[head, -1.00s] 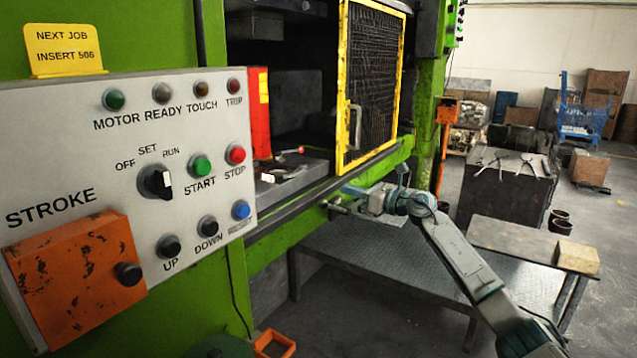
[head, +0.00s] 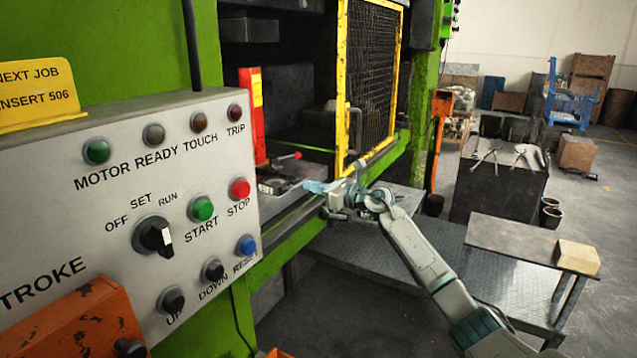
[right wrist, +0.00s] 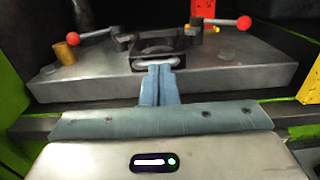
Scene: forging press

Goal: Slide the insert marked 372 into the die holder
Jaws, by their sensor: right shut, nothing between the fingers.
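The die holder, a flat grey steel block (right wrist: 225,78), lies on the press bed and also shows in the head view (head: 277,205). Two red-knobbed clamp levers sit on top of it. At its middle front is a dark slotted piece (right wrist: 157,48) with a pale bar across its front; I cannot read a number on it or tell whether it is the 372 insert. My right gripper (head: 318,187) is shut and empty, its blue fingertips (right wrist: 160,72) just in front of that bar. I cannot tell if they touch it. My left gripper is not in view.
A yellow mesh guard (head: 372,75) stands open right of the press opening. A red post (head: 253,112) stands at the left of the opening. The control panel (head: 110,190) fills the near left; a yellow sign (head: 40,95) above it reads insert 506.

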